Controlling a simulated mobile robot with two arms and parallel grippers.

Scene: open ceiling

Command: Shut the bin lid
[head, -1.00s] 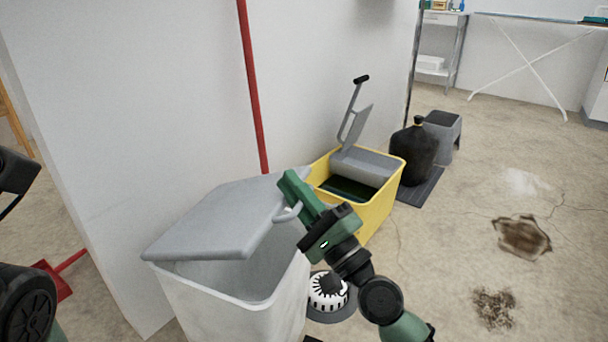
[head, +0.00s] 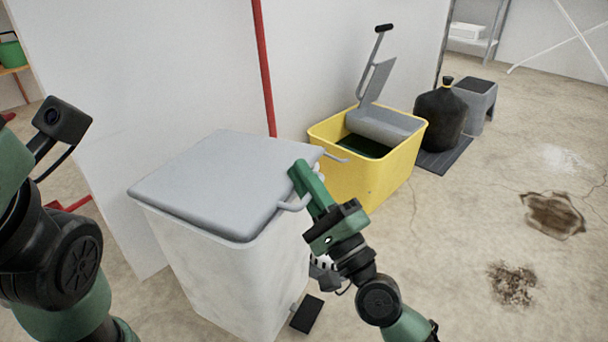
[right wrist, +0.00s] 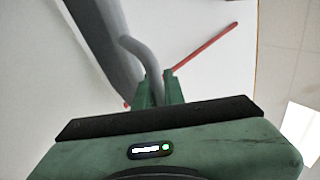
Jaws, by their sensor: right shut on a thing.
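The bin (head: 225,265) is a white, square-sided bin with a black pedal low at its right. Its grey lid (head: 225,180) lies nearly flat over the rim, and I see no clear gap along the front edge. A grey loop handle (head: 292,205) is on the lid's right side. My right gripper (head: 300,172) is at that side, shut on the lid handle, which also shows in the right wrist view (right wrist: 143,58) running down between the green fingers (right wrist: 160,90). My left arm is at the left edge; its gripper fingers are out of the picture.
A yellow mop bucket (head: 375,175) with a grey wringer stands behind the bin. A red pole (head: 264,70) leans against the white wall. The floor at right is clear apart from stains.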

